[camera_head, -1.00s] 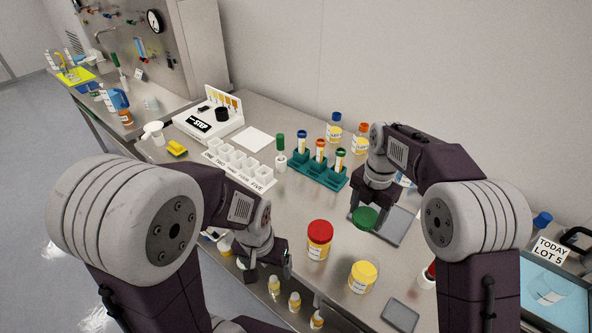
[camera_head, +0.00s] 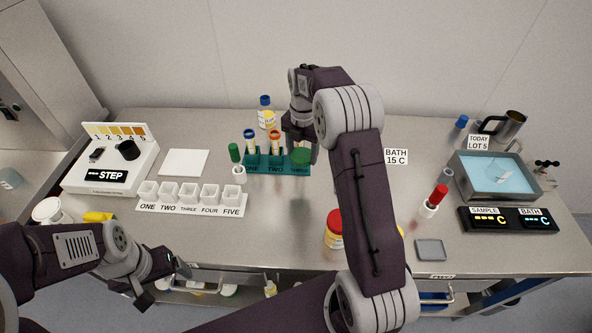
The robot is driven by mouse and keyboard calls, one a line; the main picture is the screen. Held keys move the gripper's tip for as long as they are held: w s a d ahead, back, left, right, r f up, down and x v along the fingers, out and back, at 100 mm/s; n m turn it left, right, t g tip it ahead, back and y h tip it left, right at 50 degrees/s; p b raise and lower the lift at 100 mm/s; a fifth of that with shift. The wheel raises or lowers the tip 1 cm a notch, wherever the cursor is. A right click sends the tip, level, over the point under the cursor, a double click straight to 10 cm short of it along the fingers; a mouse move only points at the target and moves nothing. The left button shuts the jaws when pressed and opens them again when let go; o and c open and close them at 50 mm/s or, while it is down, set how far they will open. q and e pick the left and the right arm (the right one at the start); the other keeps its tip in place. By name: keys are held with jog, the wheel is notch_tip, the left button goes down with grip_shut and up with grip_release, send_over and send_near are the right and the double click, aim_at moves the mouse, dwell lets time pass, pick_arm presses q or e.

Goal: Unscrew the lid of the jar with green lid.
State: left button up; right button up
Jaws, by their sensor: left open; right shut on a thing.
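The green lid (camera_head: 301,158) is in the grip of my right gripper (camera_head: 300,147), which points down in front of the tube rack. A soft shadow lies on the table below, so the lid appears held above the surface. I cannot make out a jar body under the lid. My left gripper (camera_head: 164,279) is open and empty, low at the front left near the table's front edge, well apart from the lid. A jar with a red lid (camera_head: 334,228) stands to the right of the shadow, partly covered by my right arm.
The teal tube rack (camera_head: 262,168) is just behind the lid. The row of white cups (camera_head: 192,198) and STEP device (camera_head: 110,165) stand left. The water bath (camera_head: 497,175), displays (camera_head: 508,219), red-capped bottle (camera_head: 432,201) and small grey pad (camera_head: 430,250) are right.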

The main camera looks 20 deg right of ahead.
jog(key=shift+d+f, duration=0.1)
jog(key=shift+d, duration=0.55)
jog(key=s+d+m, duration=0.1)
jog(key=s+d, duration=0.1)
jog(key=d, duration=0.3)
jog(key=p, duration=0.2)
send_over(288, 191)
jog(key=f, duration=0.6)
jog(key=shift+d+f, duration=0.2)
jog(key=shift+f, duration=0.15)
jog(key=shift+a+f, duration=0.3)
jog(key=shift+a, duration=0.05)
notch_tip(288, 191, down, 3)
jog(key=shift+s+d+f+p, duration=0.1)
jog(key=shift+s+f+p, duration=0.1)
jog(key=shift+p, duration=0.2)
jog(key=shift+w+f, duration=0.2)
jog(key=shift+f, duration=0.15)
pick_arm(q)
notch_tip(288, 191, up, 3)
